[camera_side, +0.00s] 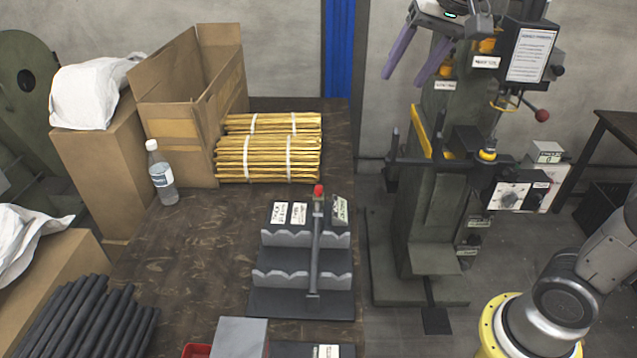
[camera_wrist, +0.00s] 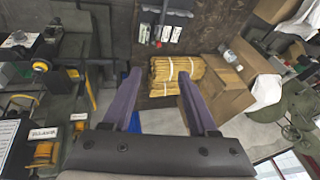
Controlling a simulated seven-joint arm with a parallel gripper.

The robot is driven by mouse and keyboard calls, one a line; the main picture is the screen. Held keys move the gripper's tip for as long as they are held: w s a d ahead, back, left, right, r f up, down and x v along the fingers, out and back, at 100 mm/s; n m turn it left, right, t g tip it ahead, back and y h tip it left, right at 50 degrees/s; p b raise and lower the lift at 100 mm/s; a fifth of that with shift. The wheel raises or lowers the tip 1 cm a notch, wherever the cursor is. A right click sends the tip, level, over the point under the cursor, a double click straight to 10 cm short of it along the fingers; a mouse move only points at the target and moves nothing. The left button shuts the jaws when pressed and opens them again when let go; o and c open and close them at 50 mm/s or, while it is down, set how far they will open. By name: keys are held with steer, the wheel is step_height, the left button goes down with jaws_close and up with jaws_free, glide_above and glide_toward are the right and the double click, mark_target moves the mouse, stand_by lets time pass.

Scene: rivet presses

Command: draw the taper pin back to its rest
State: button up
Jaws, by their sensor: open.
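I cannot tell for sure whether this rod is the taper pin. The rack also shows at the top of the wrist view (camera_wrist: 178,13), with the red tip (camera_wrist: 158,44) at its lower edge. My gripper (camera_side: 405,78) has two purple fingers, open and empty, high beside the green press (camera_side: 437,215). In the wrist view its fingers (camera_wrist: 160,80) are spread apart with nothing between them. It is well apart from the rod.
Bundled brass rods (camera_side: 268,158), an open cardboard box (camera_side: 180,112) and a bottle (camera_side: 161,175) stand on the table. Dark bars (camera_side: 85,320) lie at front left. The press has a red-knobbed lever (camera_side: 541,114) at right. Floor shows between table and press.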

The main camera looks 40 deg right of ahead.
steer(key=w+d+f+m+g, duration=0.1)
steer(key=w+f+m, duration=0.1)
steer(key=w, duration=0.9)
steer(key=m+g, duration=0.2)
steer(key=g, duration=0.2)
glide_above(319, 187)
step_height(319, 187, down, 25)
step_height(319, 187, down, 14)
steer(key=shift+w+f, duration=0.1)
steer(key=shift+c, duration=0.3)
jaws_close()
